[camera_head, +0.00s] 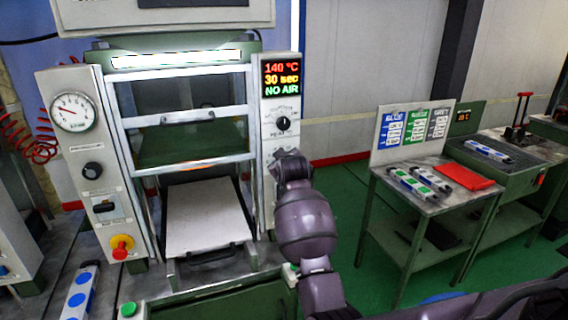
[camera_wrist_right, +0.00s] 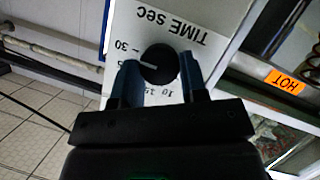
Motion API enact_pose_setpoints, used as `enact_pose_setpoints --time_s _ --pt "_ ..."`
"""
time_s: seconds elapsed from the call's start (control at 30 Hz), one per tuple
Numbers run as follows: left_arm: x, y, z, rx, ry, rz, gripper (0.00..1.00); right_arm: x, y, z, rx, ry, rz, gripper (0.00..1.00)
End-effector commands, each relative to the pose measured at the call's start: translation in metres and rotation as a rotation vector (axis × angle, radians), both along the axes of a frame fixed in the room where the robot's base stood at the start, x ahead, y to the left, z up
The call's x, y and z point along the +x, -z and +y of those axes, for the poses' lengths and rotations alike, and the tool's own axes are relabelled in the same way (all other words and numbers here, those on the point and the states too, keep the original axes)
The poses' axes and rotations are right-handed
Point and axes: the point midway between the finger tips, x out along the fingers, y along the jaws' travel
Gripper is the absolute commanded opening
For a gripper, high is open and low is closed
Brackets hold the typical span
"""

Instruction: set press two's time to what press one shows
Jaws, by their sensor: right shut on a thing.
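A press (camera_head: 195,110) stands in front of me in the head view. Its lit display (camera_head: 282,78) reads 140 °C, 30 sec, NO AIR. In the right wrist view, a black round knob (camera_wrist_right: 159,58) sits on a white panel marked TIME sec, seen upside down. Its white pointer lies close to the 30 mark; the exact setting is hard to tell. My right gripper (camera_wrist_right: 160,74) has a finger on each side of this knob and is shut on it. In the head view my right arm covers that part of the panel. My left gripper is out of view.
Another knob (camera_head: 283,124) sits on the panel above my right wrist. A gauge (camera_head: 73,112) and a red-yellow button (camera_head: 122,247) are on the left column.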

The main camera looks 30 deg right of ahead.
Motion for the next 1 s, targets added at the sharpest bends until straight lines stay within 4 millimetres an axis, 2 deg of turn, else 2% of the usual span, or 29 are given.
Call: enact_pose_setpoints --time_s 0.3,0.33,0.5,0.83,1.0 --pt "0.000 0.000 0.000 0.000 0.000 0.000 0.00 0.000 0.002 0.000 0.006 0.001 0.003 0.16" --pt "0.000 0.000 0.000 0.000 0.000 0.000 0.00 0.000 0.002 0.000 0.006 0.001 0.003 0.41" --pt "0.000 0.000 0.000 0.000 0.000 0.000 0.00 0.000 0.001 0.000 0.004 0.000 0.001 0.65" --pt "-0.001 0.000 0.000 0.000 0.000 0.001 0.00 -0.002 0.000 0.001 0.002 0.000 0.000 0.65" --pt "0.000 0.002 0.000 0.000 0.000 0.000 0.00 -0.014 -0.005 0.006 0.001 0.000 0.000 0.65"
